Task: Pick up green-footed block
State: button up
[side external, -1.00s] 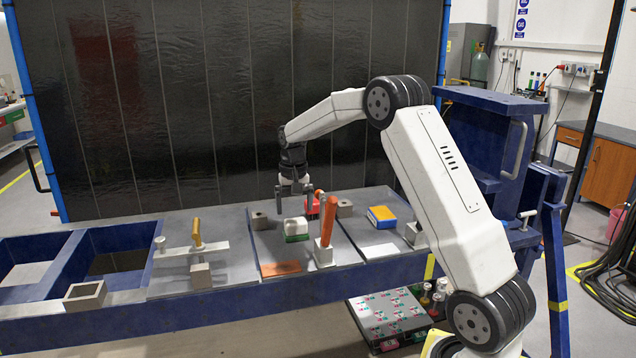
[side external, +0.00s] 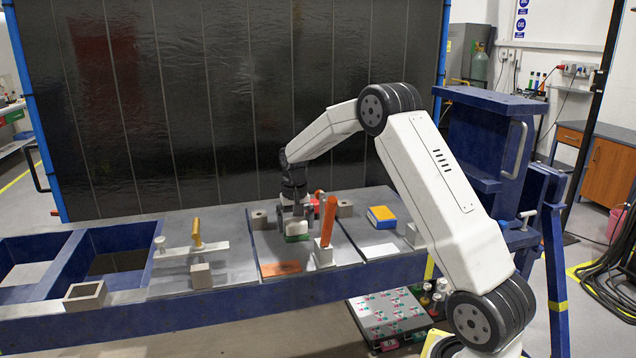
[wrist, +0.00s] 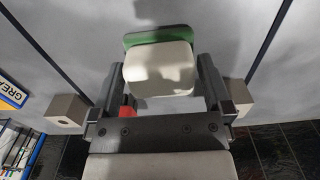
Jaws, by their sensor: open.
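The green-footed block has a white upper part and a green base. In the wrist view the block (wrist: 158,68) lies between the two fingers of my gripper (wrist: 160,80), with its green foot showing along its far edge. The fingers stand open on either side of it; a gap shows on the right, and contact on the left is unclear. In the side view my gripper (side external: 295,218) is lowered over the block, and the green foot (side external: 297,237) shows below it on the table. The block's top is mostly hidden there by my gripper.
A red object (side external: 315,205) sits just behind my gripper. An orange-handled clamp (side external: 327,225) stands close on the right. Grey blocks (side external: 259,219) and (side external: 344,209) flank the spot. A blue and yellow box (side external: 381,216) is farther right.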

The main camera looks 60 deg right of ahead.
aim_at(296, 220)
jog(key=c, duration=1)
jog(key=shift+r, duration=0.1)
jog(key=shift+r, duration=4.95)
